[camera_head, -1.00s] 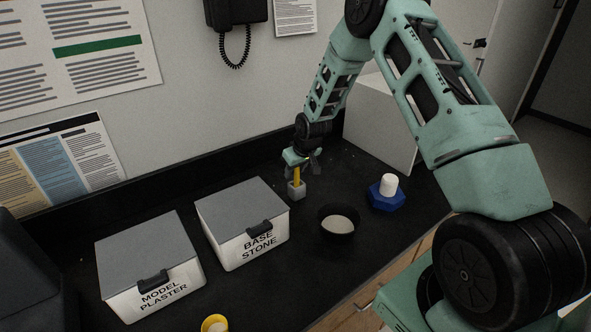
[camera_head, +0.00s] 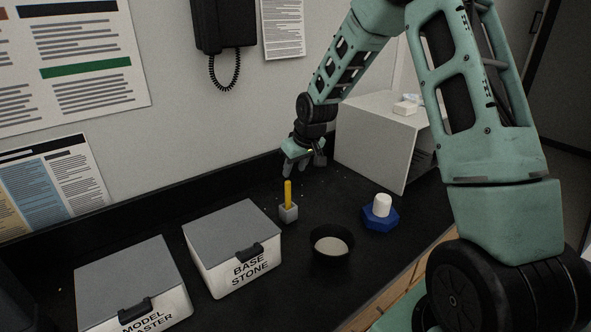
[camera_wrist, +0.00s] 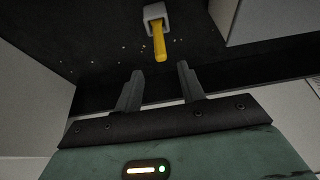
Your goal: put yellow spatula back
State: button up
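The yellow spatula (camera_head: 288,193) stands upright in a small grey holder block (camera_head: 288,213) on the black counter, behind the black bowl. In the wrist view the spatula (camera_wrist: 159,42) points out of the holder (camera_wrist: 154,13), just beyond my fingertips and not between them. My gripper (camera_head: 304,170) is above and behind the spatula, apart from it. In the wrist view its two fingers (camera_wrist: 158,72) are spread with nothing between them. The spatula's lower end is hidden inside the holder.
Bins labelled BASE STONE (camera_head: 243,270) and MODEL PLASTER (camera_head: 135,285) stand at left. A black bowl (camera_head: 331,245) with pale contents and a blue hexagonal base with a white cylinder (camera_head: 381,214) are at right. A white box (camera_head: 375,145) stands behind. Small pale crumbs lie near the holder.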

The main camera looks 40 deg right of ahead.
jog(key=s+a+r+n+g+y, duration=0.1)
jog(key=s+a+r+n, duration=0.15)
jog(key=s+a, duration=0.65)
jog(key=s+a+r+n+g, duration=0.1)
jog(key=s+a+r, duration=0.3)
jog(key=a, duration=0.9)
jog(key=s+a+n+g, duration=0.1)
jog(key=s+a+n, duration=0.1)
jog(key=s, duration=0.9)
jog(key=s+a+r+n+g, duration=0.1)
jog(key=s+a, duration=0.4)
jog(key=s, duration=0.6)
jog(key=shift+s+n+g+h, duration=0.3)
jog(key=shift+s+n, duration=0.1)
jog(key=shift+n, duration=0.05)
notch_tip(320, 180, down, 6)
jog(key=b, duration=0.5)
jog(key=shift+r+b, duration=0.15)
jog(key=shift+b, duration=0.25)
